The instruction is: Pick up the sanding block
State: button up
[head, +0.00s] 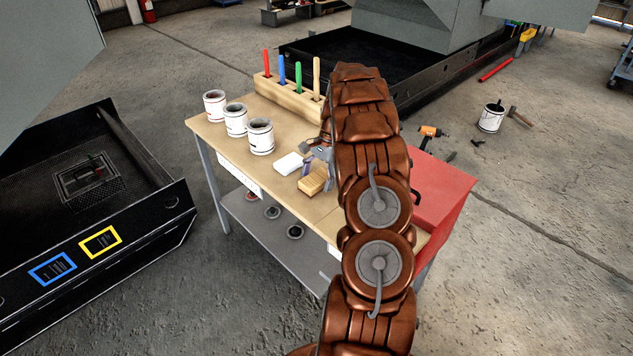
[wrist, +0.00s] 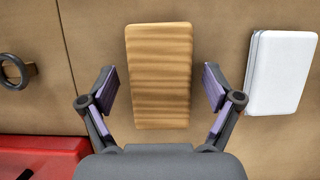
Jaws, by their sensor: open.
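The sanding block is probably the tan, wood-coloured block with wavy bands (wrist: 159,76) in the wrist view, lying on the tabletop. It also shows as a small wooden block (head: 313,183) in the head view, near the table's front edge. A white block with a grey side (wrist: 283,72) lies to its right in the wrist view, and in the head view (head: 289,163) beside it. My gripper (wrist: 160,88) is open, with one purple-padded finger on each side of the tan block and a gap at each side. In the head view my arm hides part of the table.
Several paint cans (head: 261,137) stand on the workbench (head: 215,135). A wooden rack (head: 290,98) with coloured handles stands at the back. A red box (head: 445,195) is at the bench's right end. A dark ring (wrist: 14,72) lies left in the wrist view.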

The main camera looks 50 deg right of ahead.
aim_at(314, 182)
jog(key=shift+c, duration=0.4)
jog(key=c, duration=1.2)
jog(key=shift+o, duration=0.2)
jog(key=shift+r+b, duration=0.35)
jog(key=shift+r, duration=1.55)
jog(key=shift+s+a+r, duration=0.15)
jog(key=shift+s+a, duration=0.15)
jog(key=shift+s, duration=0.25)
jog(key=s+a, duration=0.2)
jog(key=s, duration=0.2)
jog(key=s+a+r+b, duration=0.1)
jog(key=s+a, duration=0.1)
jog(key=s, duration=0.2)
jog(key=s+a+b, duration=0.1)
jog(key=s+a, duration=0.2)
jog(key=s, duration=0.1)
jog(key=shift+s+a+r, duration=0.1)
jog(key=shift+s+r, duration=0.05)
jog(key=shift+s, duration=0.25)
